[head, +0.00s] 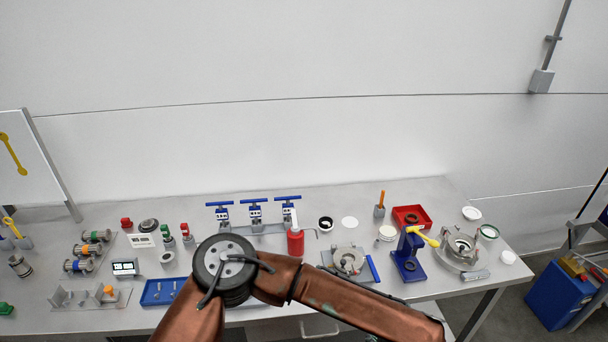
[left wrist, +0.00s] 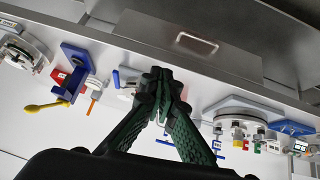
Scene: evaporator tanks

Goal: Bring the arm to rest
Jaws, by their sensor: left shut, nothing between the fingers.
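My left gripper (left wrist: 163,80) shows in the left wrist view with its dark green fingers together, shut and empty. It points toward the front edge of the bench, near a drawer handle (left wrist: 197,42); the gap to the bench cannot be told. In the head view my brown arm crosses the lower middle, its round dark joint in front of the bench (head: 350,205). The gripper itself is mostly hidden or below the frame there. My right gripper is in neither view.
A blue press (head: 408,255) with a yellow handle, a red tray (head: 411,217), a red bottle (head: 295,242) and blue-handled valves (head: 255,210) stand on the bench. A blue tray (head: 163,291) lies left of my arm. A blue bin (head: 558,295) stands at right.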

